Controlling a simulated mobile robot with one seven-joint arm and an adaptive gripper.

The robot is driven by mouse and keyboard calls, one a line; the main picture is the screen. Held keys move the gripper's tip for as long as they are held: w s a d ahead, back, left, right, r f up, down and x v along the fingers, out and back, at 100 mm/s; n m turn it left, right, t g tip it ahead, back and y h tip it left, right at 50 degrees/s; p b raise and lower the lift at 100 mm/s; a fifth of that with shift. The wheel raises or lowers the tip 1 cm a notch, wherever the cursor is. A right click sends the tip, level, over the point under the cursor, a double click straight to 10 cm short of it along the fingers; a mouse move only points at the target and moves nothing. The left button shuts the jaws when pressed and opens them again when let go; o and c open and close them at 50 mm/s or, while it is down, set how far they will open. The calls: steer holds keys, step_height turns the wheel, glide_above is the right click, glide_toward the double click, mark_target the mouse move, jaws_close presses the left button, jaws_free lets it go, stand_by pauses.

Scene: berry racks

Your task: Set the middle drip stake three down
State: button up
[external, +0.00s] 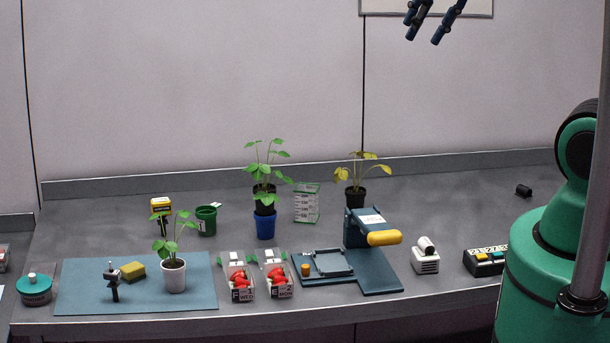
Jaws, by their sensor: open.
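My gripper (427,30) is open and empty at the top of the external view, high above the bench, with its dark fingers pointing down. A small upright black stake-like piece (114,284) with a short crosspiece stands on the blue mat (80,295) at the front left. I cannot tell for sure whether it is a drip stake. No row of stakes with a clear middle one shows. A white pot (174,277) with a green plant stands on the mat, right of the black piece.
A blue press (365,275) with a yellow handle is at centre right. Potted plants (265,224) (355,198) stand behind. The bench's back right is mostly clear.

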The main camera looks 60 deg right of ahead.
steer(key=shift+m, duration=0.4)
steer(key=s, duration=0.1)
steer(key=s+f, duration=0.1)
steer(key=s, duration=0.2)
steer(key=shift+s+d+f, duration=0.2)
steer(key=shift+s+d, duration=0.1)
steer(key=shift+d, duration=0.1)
step_height(320, 180, down, 18)
steer(key=b, duration=1.8)
steer(key=shift+f, duration=0.2)
